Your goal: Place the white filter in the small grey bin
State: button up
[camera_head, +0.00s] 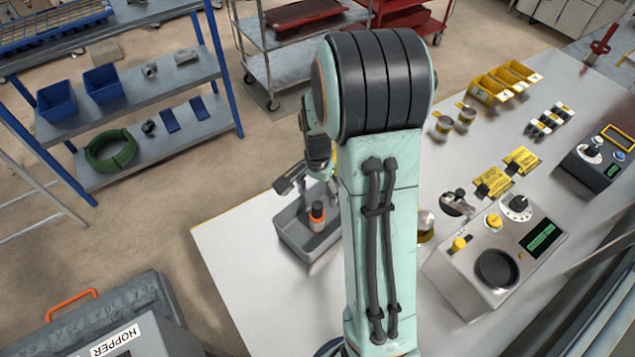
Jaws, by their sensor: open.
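The small grey bin (287,239) stands on the light table, left of my arm's upright link, which hides its right side. Inside it is a black piece with an orange band (317,218). My gripper (304,186) is dark, open and above the far side of the bin, partly hidden behind my arm. I cannot make out anything between its fingers. I cannot identify the white filter for certain. A pale rounded part with a brassy base (425,225) shows just right of my arm, half hidden by it.
A control box with knobs and a green display (495,255) stands right of my arm. Yellow bins (505,82), small cans (452,118) and yellow cards (508,170) lie farther back. The table's front left is clear. A hopper case (120,325) stands at lower left.

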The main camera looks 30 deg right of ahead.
jog(key=s+a+r+n, duration=0.55)
jog(key=a+r, duration=0.25)
jog(key=r, duration=0.2)
jog(key=s+a+r+n, duration=0.1)
jog(key=s+a+n, duration=0.2)
jog(key=s, duration=0.3)
jog(key=s+a+r+n, duration=0.1)
jog(key=s+a+n, duration=0.2)
jog(key=s, duration=0.4)
jog(key=shift+a+r+n+y, duration=0.3)
jog(key=shift+a+n+y, duration=0.1)
jog(key=shift+n, duration=0.45)
